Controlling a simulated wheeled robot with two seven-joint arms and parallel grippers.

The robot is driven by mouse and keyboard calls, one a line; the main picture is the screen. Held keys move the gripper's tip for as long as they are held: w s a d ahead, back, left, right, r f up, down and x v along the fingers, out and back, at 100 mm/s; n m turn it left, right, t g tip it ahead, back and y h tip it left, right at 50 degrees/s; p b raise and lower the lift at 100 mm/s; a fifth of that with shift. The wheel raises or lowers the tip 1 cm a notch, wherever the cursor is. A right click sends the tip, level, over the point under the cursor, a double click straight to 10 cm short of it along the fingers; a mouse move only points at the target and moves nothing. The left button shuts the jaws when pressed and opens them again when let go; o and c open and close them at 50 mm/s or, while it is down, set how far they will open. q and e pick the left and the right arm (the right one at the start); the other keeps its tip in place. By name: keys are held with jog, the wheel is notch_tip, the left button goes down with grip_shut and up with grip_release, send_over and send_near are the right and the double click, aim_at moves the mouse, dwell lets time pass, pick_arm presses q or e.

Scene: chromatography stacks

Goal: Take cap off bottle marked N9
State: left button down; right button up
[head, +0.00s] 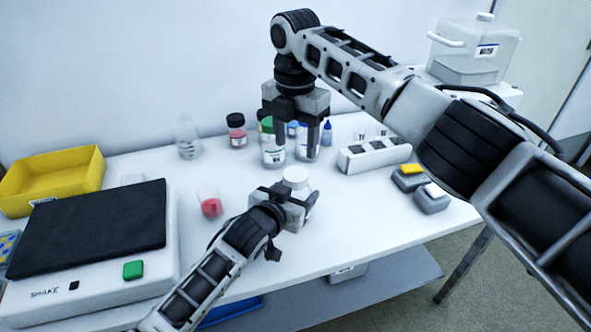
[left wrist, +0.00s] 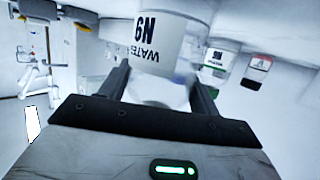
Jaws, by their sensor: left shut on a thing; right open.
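The bottle marked N9 shows in the left wrist view (left wrist: 160,40), its N9 and WATER label reading upside down there. In the head view a white round cap (head: 295,174) tops it near the table's front. My left gripper (head: 291,204) is shut on this bottle, its fingers on either side, which also show in the left wrist view (left wrist: 160,88). The bottle looks upright; whether it touches the table is hidden. My right gripper (head: 298,136) is open, pointing down farther back, above and in front of capped bottles, apart from the white cap.
A green-capped bottle (head: 272,155) and a blue-capped bottle (head: 307,150) stand behind. A red-filled vial (head: 210,207) is left of the held bottle. A shaker (head: 95,240), yellow bin (head: 55,180) and white rack (head: 375,154) flank the space.

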aim_at(295, 174)
jog(key=m, duration=1.1)
jog(key=shift+m, duration=0.4)
jog(key=m, duration=0.2)
jog(key=shift+m, duration=0.4)
jog(key=m, duration=0.4)
jog(key=shift+m, duration=0.4)
jog(key=m, duration=0.2)
jog(key=shift+m, duration=0.4)
jog(key=m, duration=0.4)
jog(key=shift+m, duration=0.4)
jog(key=m, duration=2)
jog(key=shift+m, duration=0.4)
jog(key=shift+f, duration=0.5)
notch_tip(295, 174, down, 7)
jog(key=shift+r, duration=0.1)
